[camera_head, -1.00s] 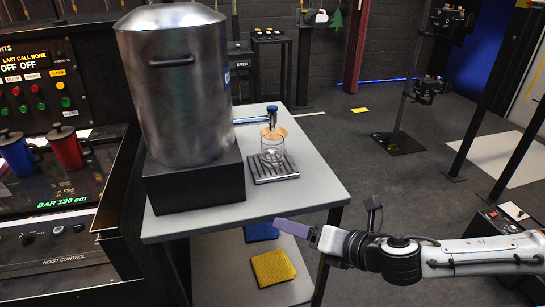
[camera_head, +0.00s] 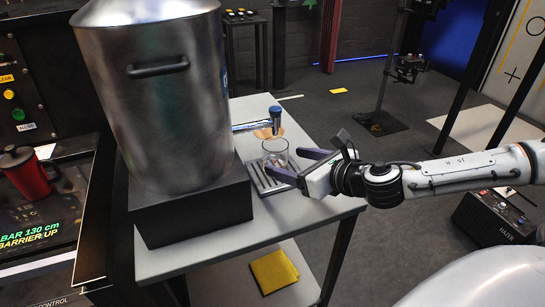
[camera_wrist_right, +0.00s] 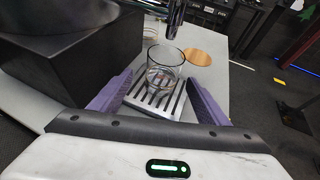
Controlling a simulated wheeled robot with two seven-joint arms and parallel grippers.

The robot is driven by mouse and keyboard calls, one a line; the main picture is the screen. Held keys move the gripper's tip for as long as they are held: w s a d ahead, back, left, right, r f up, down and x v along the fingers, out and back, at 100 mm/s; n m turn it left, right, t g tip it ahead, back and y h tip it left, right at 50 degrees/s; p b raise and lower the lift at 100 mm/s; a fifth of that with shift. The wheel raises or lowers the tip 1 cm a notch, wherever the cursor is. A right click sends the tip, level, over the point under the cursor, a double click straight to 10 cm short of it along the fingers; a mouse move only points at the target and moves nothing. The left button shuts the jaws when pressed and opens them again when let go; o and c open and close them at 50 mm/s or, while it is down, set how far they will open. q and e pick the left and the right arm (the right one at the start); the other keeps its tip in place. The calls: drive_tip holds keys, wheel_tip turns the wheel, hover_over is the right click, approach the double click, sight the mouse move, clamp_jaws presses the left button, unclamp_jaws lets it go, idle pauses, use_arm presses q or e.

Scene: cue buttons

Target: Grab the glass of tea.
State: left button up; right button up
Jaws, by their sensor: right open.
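A clear glass (camera_head: 275,152) stands upright on the slatted drip tray (camera_head: 263,178), under the tap (camera_head: 262,123) of a large steel urn (camera_head: 152,90). In the right wrist view the glass (camera_wrist_right: 164,66) sits ahead of and between the two purple fingers; it looks mostly clear, and I cannot tell whether tea is in it. My right gripper (camera_head: 297,164) is open and empty, just right of the glass, with its fingers pointing at it. In the wrist view the gripper (camera_wrist_right: 160,100) shows spread fingers near the tray. My left gripper is not in view.
The urn stands on a black block (camera_head: 190,205) on a grey table (camera_head: 225,245). A round wooden coaster (camera_head: 268,132) lies behind the glass. A yellow cloth (camera_head: 274,271) lies on the lower shelf. A red jug (camera_head: 28,172) stands on the left console.

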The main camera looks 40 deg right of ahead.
sight(276, 159)
drive_tip(key=shift+s+d+f+x, duration=0.1)
drive_tip(key=shift+f+x, duration=0.1)
drive_tip(key=shift+x, duration=1)
drive_tip(key=shift+s+d+f+x, duration=0.1)
drive_tip(key=shift+f+x, duration=0.05)
drive_tip(key=shift+x, duration=1.05)
drive_tip(key=shift+d+f+x, duration=0.1)
drive_tip(key=shift+f+x, duration=0.1)
drive_tip(key=shift+x, duration=1)
drive_tip(key=c, duration=1.4)
drive_tip(key=shift+r+p, duration=0.25)
drive_tip(key=shift+p, duration=0.2)
